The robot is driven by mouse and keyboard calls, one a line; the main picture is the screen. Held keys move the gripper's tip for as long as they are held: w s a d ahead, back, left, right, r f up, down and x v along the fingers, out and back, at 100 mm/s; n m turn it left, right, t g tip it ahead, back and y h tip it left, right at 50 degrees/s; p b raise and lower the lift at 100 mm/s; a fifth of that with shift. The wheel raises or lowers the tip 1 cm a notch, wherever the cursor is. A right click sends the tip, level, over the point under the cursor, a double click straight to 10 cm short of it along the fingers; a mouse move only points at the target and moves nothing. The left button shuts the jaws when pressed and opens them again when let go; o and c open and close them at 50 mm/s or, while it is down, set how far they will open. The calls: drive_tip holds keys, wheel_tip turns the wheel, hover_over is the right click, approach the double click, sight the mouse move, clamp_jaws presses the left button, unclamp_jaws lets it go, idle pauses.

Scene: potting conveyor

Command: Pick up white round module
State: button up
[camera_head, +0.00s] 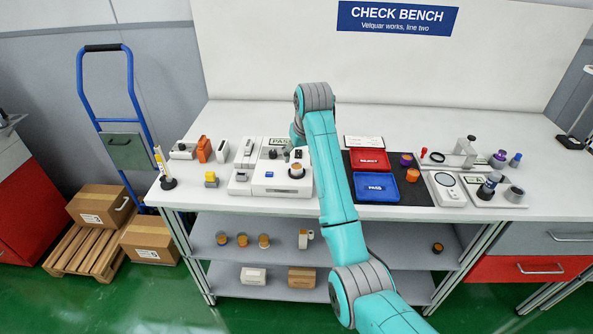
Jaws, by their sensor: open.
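My arm reaches over the white bench, and its wrist is above the pale test unit (268,187). My gripper (288,154) is small in view and partly hidden by my own arm. It is open and appears empty. A small round piece with a brown-orange side (296,171) sits on the test unit just below and right of my gripper, apart from it as far as I can tell. I cannot clearly make out a white round module; pieces behind my arm are hidden.
A red tray (371,165) and a blue tray (377,196) lie on a dark mat, with purple (406,159) and orange (412,175) pieces beside them. A white scale (446,203) stands further right. Several round pieces stand on the shelf (212,253) below.

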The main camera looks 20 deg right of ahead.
sight(296, 167)
drive_tip(key=x, duration=0.4)
drive_tip(key=shift+s+a+f, duration=0.1)
drive_tip(key=shift+s+f, duration=0.15)
drive_tip(key=shift+f, duration=0.1)
drive_tip(key=shift+w+f, duration=0.25)
drive_tip(key=shift+f, duration=0.25)
drive_tip(key=c, duration=1.2)
